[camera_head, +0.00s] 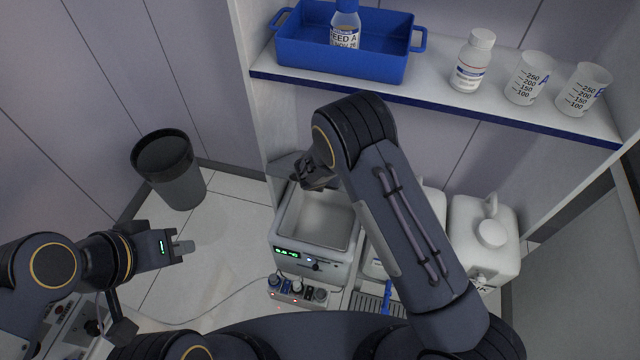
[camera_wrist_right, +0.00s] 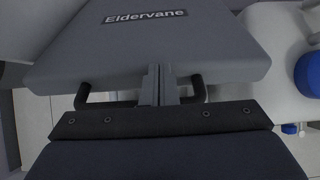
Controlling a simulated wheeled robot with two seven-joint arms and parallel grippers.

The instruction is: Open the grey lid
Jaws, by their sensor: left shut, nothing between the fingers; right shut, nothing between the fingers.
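The grey lid (camera_wrist_right: 190,45) carries an "Eldervane" label and has a black handle (camera_wrist_right: 199,91) along its near edge. In the head view the lid (camera_head: 284,164) is raised at the back of the white bath unit (camera_head: 312,262), and its open steel basin (camera_head: 318,218) shows. My right gripper (camera_wrist_right: 158,86) is shut and empty, its fingers at the lid's edge between the handle's two ends. I cannot tell whether they touch the lid. In the head view my right arm partly hides the lid and the basin. My left gripper (camera_head: 184,247) is shut and empty, well left of the unit.
A dark bin (camera_head: 175,175) stands on the floor at left. The shelf (camera_head: 420,92) above holds a blue tray (camera_head: 335,68), a white bottle (camera_head: 473,62) and two beakers (camera_head: 528,80). A white jug (camera_head: 482,240) stands right of my right arm. A cable crosses the floor.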

